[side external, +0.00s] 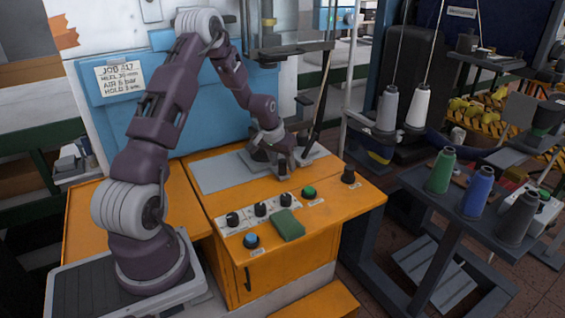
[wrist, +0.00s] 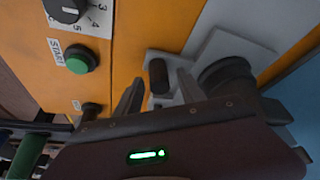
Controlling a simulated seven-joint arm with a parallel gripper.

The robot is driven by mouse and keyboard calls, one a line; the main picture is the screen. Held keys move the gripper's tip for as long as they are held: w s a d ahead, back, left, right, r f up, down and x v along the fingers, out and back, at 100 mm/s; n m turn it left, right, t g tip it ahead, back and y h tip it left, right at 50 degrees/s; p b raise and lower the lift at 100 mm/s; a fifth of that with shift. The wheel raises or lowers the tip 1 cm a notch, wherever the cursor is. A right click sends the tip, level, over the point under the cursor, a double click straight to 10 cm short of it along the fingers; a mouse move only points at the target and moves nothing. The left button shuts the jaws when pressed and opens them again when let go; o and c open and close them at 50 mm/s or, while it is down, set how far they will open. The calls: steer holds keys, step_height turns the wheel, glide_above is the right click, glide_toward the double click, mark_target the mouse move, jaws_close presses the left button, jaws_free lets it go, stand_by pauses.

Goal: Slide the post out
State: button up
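The post looks to be a short dark upright peg with a rounded end (wrist: 158,76), in the wrist view beside a light grey plate. My gripper (wrist: 160,84) is open, with one finger on each side of the peg. Gaps show between the peg and both fingers, and its lower part is hard to make out. In the side external view my gripper (side external: 284,166) is low over the orange bench, at the right end of the grey plate. The peg cannot be made out clearly there.
A larger dark round part (wrist: 226,76) stands close to the right finger. The orange bench (side external: 355,205) carries a green START button (side external: 309,191), a black knob (side external: 348,175), several dials and a green block (side external: 287,225). A thread-cone cart stands at right.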

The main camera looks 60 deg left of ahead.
jaws_close()
steer(key=shift+s, duration=0.1)
stand_by(1.2)
